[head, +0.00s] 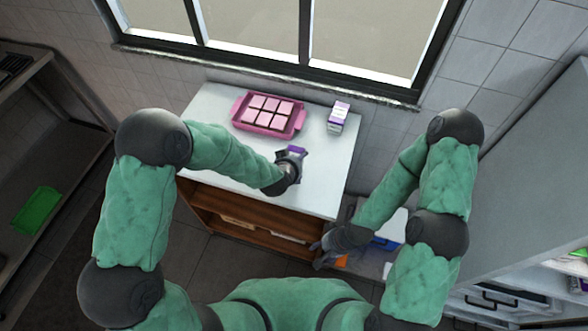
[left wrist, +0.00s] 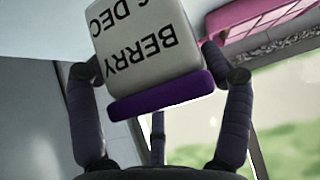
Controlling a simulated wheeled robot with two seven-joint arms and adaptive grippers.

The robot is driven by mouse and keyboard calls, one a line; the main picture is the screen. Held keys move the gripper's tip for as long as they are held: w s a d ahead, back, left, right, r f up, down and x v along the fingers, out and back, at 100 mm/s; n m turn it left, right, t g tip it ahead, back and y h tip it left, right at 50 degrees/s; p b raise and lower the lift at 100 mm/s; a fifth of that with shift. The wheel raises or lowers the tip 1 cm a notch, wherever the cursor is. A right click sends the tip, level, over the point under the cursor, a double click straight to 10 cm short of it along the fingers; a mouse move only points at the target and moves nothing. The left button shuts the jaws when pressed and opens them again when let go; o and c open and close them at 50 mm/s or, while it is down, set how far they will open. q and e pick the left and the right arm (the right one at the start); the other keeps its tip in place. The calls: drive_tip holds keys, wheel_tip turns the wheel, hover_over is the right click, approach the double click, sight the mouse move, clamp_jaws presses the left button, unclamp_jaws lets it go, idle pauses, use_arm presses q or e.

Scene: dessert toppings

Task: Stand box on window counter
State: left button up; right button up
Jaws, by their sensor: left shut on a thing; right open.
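My left gripper (head: 290,165) is over the white counter (head: 230,155) under the window, shut on a white box with a purple end. In the left wrist view the box (left wrist: 150,45) sits between the two fingers, its purple end toward the palm and its lettering "BERRY DEC" upside down. In the head view only a purple part of it (head: 297,150) shows; the gripper hides the rest. I cannot tell whether it touches the counter. My right gripper (head: 326,248) is open and empty, low beside the counter's front right corner.
A pink tray (head: 237,112) of pink-topped squares stands at the back of the counter. A second white and purple box (head: 339,117) stands at the back right. The counter's left front is clear. A green tray (head: 37,210) lies on the left shelf. The window sill (head: 270,72) runs behind.

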use_arm(q)
drive_tip(key=shift+w+a+f, duration=0.15)
drive_tip(key=shift+w+f, duration=0.05)
drive_tip(key=shift+f, duration=0.15)
drive_tip(key=shift+w+f+b, duration=0.15)
drive_tip(key=shift+f+b, duration=0.4)
drive_tip(key=shift+f, duration=1)
drive_tip(key=shift+f, duration=0.1)
drive_tip(key=o, duration=1.3)
drive_tip(key=shift+f, duration=0.1)
drive_tip(key=shift+o, duration=0.2)
